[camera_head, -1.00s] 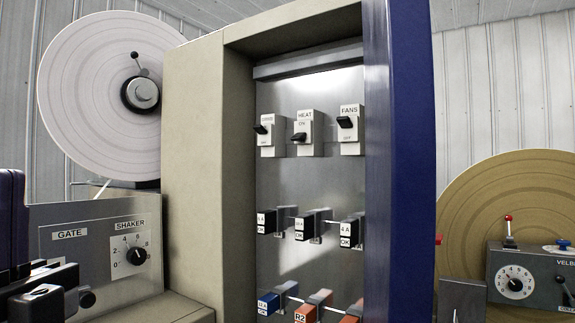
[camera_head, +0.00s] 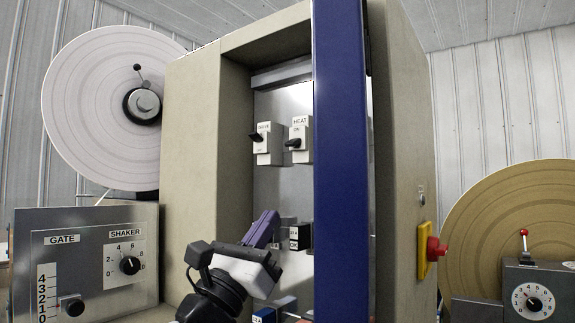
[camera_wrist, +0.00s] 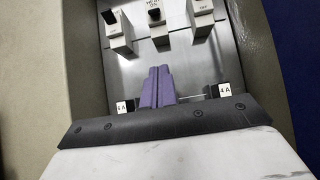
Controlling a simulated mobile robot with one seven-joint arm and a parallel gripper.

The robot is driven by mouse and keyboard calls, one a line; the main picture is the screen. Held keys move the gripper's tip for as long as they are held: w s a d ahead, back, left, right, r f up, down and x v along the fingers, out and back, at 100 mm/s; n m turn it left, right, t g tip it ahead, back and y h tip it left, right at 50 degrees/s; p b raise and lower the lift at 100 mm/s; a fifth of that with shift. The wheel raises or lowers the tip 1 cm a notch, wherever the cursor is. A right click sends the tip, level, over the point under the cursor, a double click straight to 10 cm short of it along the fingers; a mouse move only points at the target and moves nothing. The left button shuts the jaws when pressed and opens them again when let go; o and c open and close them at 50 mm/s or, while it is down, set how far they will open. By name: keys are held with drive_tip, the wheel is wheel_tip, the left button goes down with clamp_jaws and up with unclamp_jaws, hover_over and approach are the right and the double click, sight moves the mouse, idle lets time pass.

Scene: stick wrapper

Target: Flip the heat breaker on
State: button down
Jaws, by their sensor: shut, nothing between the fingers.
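The HEAT breaker (camera_head: 300,138) is a white block with a black lever in the upper row of the grey cabinet panel. Its ON label shows above the lever, which sits low. It also shows at the top middle of the wrist view (camera_wrist: 156,24). My gripper (camera_head: 268,222) is shut and empty, its purple fingers pointing up, below the breaker and apart from it. In the wrist view the fingers (camera_wrist: 158,72) are together, just below the HEAT breaker in the picture.
A second breaker (camera_head: 264,143) stands left of HEAT, and another (camera_wrist: 201,12) stands to its right. Labelled fuse blocks (camera_wrist: 124,107) sit lower. The blue door edge (camera_head: 340,150) covers the panel's right side in the head view. A red knob (camera_head: 435,249) is on the cabinet's outer side.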

sight(296, 150)
drive_tip(key=shift+r, duration=0.1)
drive_tip(key=p+x, duration=0.4)
drive_tip(key=x, duration=0.6)
drive_tip(key=shift+w+d+r+p, duration=0.1)
drive_tip(key=shift+d+r+p, duration=0.1)
drive_tip(key=shift+r+p, duration=0.15)
drive_tip(key=r, duration=0.1)
drive_tip(key=s+a+r+p, duration=0.1)
drive_tip(key=shift+s+a+r+p, duration=0.15)
drive_tip(key=shift+s+r+p, duration=0.15)
drive_tip(key=shift+s, duration=0.05)
drive_tip(key=shift+r, duration=0.1)
